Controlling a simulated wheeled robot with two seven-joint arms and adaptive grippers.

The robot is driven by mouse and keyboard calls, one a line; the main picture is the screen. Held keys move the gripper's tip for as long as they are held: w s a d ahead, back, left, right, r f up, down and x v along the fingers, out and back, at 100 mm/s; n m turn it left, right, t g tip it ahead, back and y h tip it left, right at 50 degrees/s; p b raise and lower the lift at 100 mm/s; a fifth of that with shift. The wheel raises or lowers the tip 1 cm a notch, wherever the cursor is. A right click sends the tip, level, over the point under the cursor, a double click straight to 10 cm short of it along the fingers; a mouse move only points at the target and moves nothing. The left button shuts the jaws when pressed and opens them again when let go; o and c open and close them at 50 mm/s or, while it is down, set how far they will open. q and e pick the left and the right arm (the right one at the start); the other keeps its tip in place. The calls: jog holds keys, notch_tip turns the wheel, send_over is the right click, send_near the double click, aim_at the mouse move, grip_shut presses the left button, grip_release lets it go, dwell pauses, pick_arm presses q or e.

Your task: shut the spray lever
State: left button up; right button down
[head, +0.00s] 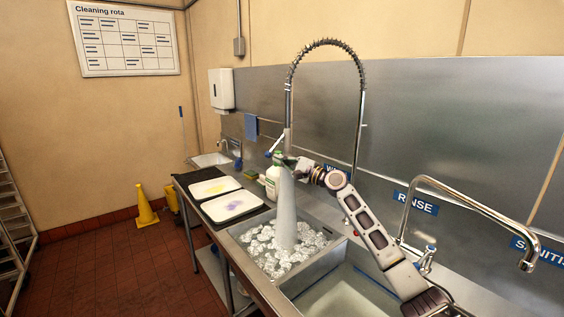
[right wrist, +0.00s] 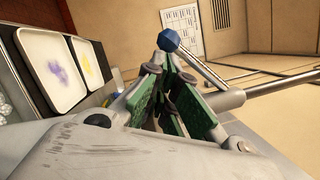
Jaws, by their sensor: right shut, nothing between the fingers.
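The spray head (head: 288,139) hangs from a spring hose above the wash basin. A white column of water (head: 286,210) falls from it into the basin. The spray lever (head: 275,147) sticks out to the left and ends in a blue knob; in the right wrist view the blue knob (right wrist: 168,40) shows just beyond the fingertips, with the lever's metal rod (right wrist: 203,68) running right from it. My right gripper (head: 287,162) is shut and empty beside the spray head, close to the lever. Whether it touches the lever, I cannot tell. My left gripper is not in view.
The wash basin (head: 232,241) holds heaps of foam. Two stained trays (head: 229,205) lie on the dark drainboard at left, with a white-and-green bottle (head: 271,180) behind. The rinse basin and its curved tap (head: 480,205) are at right. A steel splashback stands close behind.

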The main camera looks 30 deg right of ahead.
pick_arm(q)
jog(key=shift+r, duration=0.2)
pick_arm(e)
jog(key=shift+r, duration=0.1)
pick_arm(q)
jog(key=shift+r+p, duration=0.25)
jog(key=shift+p, duration=0.2)
pick_arm(e)
jog(key=shift+a+m, duration=0.15)
jog(key=shift+m, duration=0.15)
